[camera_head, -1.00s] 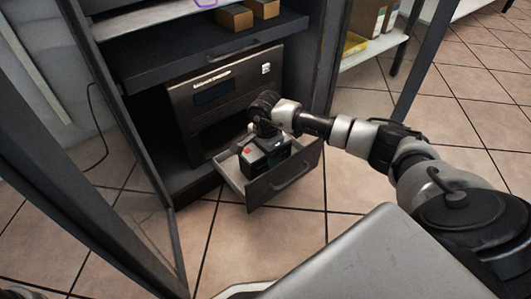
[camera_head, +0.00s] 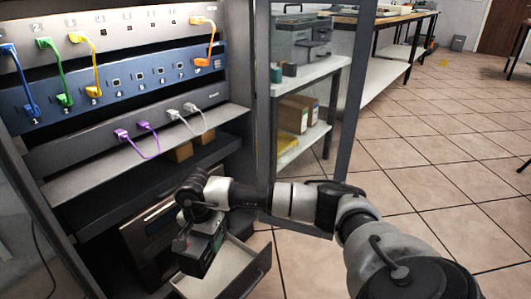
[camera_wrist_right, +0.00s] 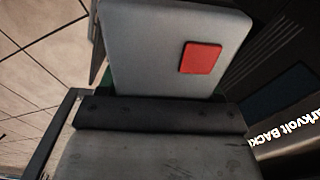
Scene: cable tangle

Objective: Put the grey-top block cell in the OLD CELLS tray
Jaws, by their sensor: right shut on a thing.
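In the head view my right gripper (camera_head: 202,228) points down, shut on the grey-top block cell (camera_head: 207,252). The cell has a dark body and hangs over the open drawer (camera_head: 252,275), its lower part near the drawer's left side. In the right wrist view the cell's grey top with a red square (camera_wrist_right: 168,45) shows close up, with a dark bar of my gripper (camera_wrist_right: 160,115) across it. The visible part of the drawer floor is bare. No tray with an OLD CELLS label can be made out. My left gripper is not in view.
A dark cabinet holds a blue panel (camera_head: 130,82) with coloured cables, and purple (camera_head: 150,148) and white cables below. The backup unit (camera_head: 140,235) is behind my gripper. To the right stands a shelf (camera_head: 300,88) with boxes. The tiled floor (camera_head: 430,150) at right is open.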

